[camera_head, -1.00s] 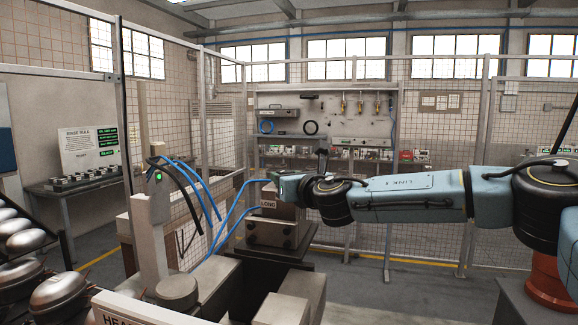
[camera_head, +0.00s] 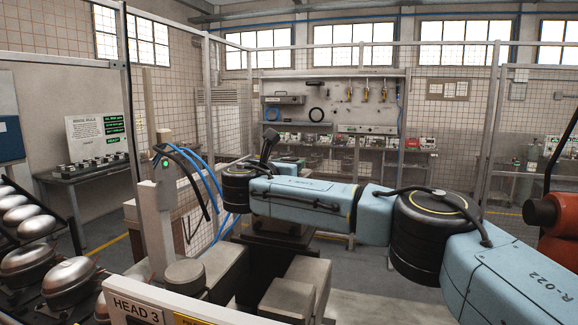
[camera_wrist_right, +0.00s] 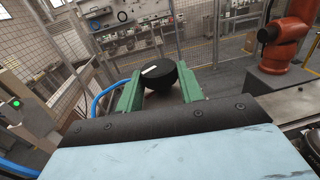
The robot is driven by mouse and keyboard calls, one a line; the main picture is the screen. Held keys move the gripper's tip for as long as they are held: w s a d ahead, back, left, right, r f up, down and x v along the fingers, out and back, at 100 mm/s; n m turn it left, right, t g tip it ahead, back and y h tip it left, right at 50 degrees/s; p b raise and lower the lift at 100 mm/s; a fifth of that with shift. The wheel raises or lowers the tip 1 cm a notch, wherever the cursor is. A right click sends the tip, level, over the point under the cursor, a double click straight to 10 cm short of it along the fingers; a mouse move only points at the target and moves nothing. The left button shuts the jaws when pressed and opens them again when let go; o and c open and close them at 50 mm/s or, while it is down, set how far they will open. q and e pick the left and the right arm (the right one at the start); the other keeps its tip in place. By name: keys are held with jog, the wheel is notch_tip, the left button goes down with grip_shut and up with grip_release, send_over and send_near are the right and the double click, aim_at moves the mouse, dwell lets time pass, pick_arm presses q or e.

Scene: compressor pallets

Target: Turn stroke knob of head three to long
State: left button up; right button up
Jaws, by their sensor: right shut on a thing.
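In the right wrist view a round black knob (camera_wrist_right: 158,76) with a short white mark on its top sits between the two green fingers of my right gripper (camera_wrist_right: 160,82). The fingers are closed on its sides. In the head view my light blue right arm reaches in from the right, and its wrist hides the knob and the fingers. The HEAD 3 sign (camera_head: 138,311) is on the front edge of the station at bottom left. No stroke label or pointer scale is readable now. My left gripper is in neither view.
A pale post (camera_head: 157,215) with a green-lit button (camera_head: 166,163) stands left of my wrist, with blue hoses (camera_head: 209,183) close by. Grey blocks (camera_head: 283,296) lie below my arm. Metal compressor shells (camera_head: 68,275) fill a rack at left. An orange robot (camera_wrist_right: 288,45) stands at right.

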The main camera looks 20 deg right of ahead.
jog(key=shift+a+m+g+h, duration=0.1)
jog(key=shift+m+g+h, duration=0.5)
jog(key=shift+h, duration=0.1)
jog(key=shift+w+r+m+g+h, duration=0.1)
jog(key=shift+w+m+g+h, duration=0.05)
jog(key=shift+m+g+h, duration=0.75)
jog(key=o, duration=1)
jog(key=shift+a, duration=0.3)
jog(key=b+v, duration=0.4)
jog(key=v, duration=0.8)
jog(key=shift+s+a+b, duration=0.25)
jog(key=shift+s+b, duration=0.1)
jog(key=shift+b, duration=0.05)
jog(key=shift+r, duration=0.1)
